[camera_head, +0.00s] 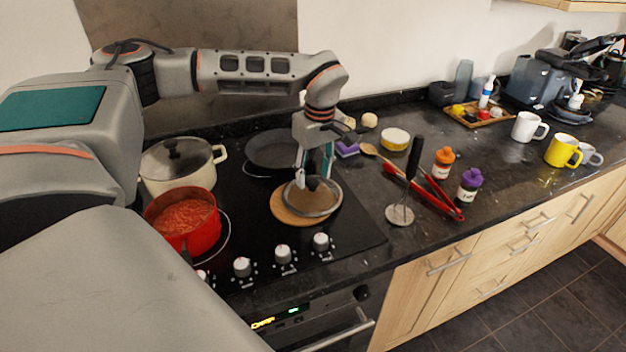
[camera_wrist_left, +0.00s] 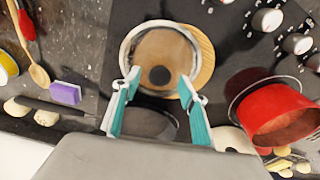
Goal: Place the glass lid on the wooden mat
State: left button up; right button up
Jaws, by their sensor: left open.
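The glass lid (camera_head: 327,204), clear with a metal rim and a dark knob, rests on the round wooden mat (camera_head: 283,212) on the hob. The lid sits off-centre, so a crescent of mat shows beside it. In the left wrist view the lid (camera_wrist_left: 146,42) also overlaps the mat (camera_wrist_left: 205,62). My left gripper (camera_head: 315,178) points down just above the lid's knob. In the left wrist view its teal fingers (camera_wrist_left: 158,80) are apart on either side of the knob, and I see no contact with it. My right gripper is in neither view.
A red pot of sauce (camera_head: 205,236) and a lidded cream pot (camera_head: 160,179) stand left of the mat. A dark frying pan (camera_head: 280,147) is behind it. Red tongs (camera_head: 441,201), a masher (camera_head: 401,214) and spice jars (camera_head: 469,188) are on the counter to the right.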

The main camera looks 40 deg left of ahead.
aim_at(316, 185)
pick_arm(q)
notch_tip(316, 185, up, 9)
jog(key=d, duration=0.1)
jog(key=shift+s+r, duration=0.15)
dwell(0.6)
